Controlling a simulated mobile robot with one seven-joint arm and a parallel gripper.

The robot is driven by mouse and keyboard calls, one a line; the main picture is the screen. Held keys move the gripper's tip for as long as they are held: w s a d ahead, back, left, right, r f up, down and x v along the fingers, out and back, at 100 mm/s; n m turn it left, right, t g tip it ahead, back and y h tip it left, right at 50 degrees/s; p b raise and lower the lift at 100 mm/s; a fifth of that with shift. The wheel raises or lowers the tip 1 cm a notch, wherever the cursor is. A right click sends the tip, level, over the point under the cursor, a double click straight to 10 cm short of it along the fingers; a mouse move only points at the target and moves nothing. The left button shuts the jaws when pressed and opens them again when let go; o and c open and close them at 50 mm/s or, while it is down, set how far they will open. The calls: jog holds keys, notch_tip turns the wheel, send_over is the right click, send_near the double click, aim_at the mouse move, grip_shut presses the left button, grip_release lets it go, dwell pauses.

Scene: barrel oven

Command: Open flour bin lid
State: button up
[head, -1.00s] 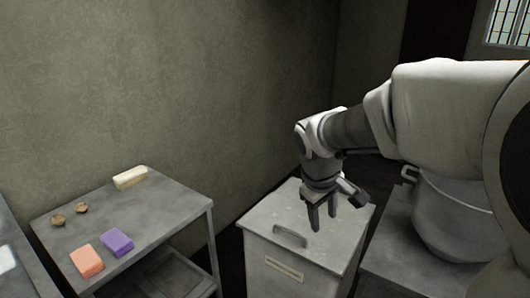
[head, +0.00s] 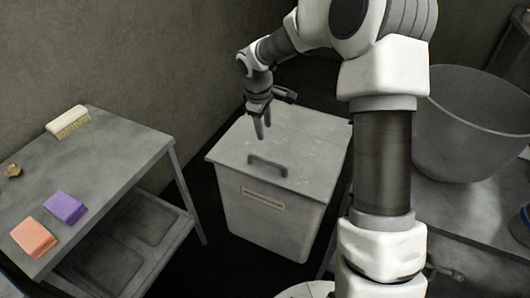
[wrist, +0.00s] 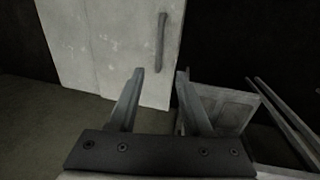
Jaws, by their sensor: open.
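The flour bin (head: 270,222) is a pale grey box with a small label on its front, standing on the floor between two tables. Its flat lid (head: 313,142) is closed, with a dark bar handle (head: 267,166) near the front edge. In the wrist view, the lid (wrist: 95,45) and the handle (wrist: 161,42) show beyond the fingertips. My gripper (head: 263,130) points down over the back left part of the lid, behind the handle and apart from it. Its fingers (wrist: 160,76) are open with nothing between them.
A grey table (head: 115,150) at left holds a brush (head: 68,122), a purple block (head: 65,207), an orange block (head: 33,236) and a small brown item (head: 13,170). A large grey pot (head: 468,125) stands on the right table. The wall is behind the bin.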

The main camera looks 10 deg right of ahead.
aim_at(268, 161)
jog(key=w+f+b, duration=0.1)
jog(key=f, duration=0.4)
jog(key=w+d+f, duration=0.1)
jog(key=f, duration=0.5)
jog(key=w+d+f+b, duration=0.1)
jog(key=f, duration=0.5)
jog(key=shift+f+b, duration=0.2)
jog(key=shift+b, duration=0.15)
grip_shut()
dwell(0.6)
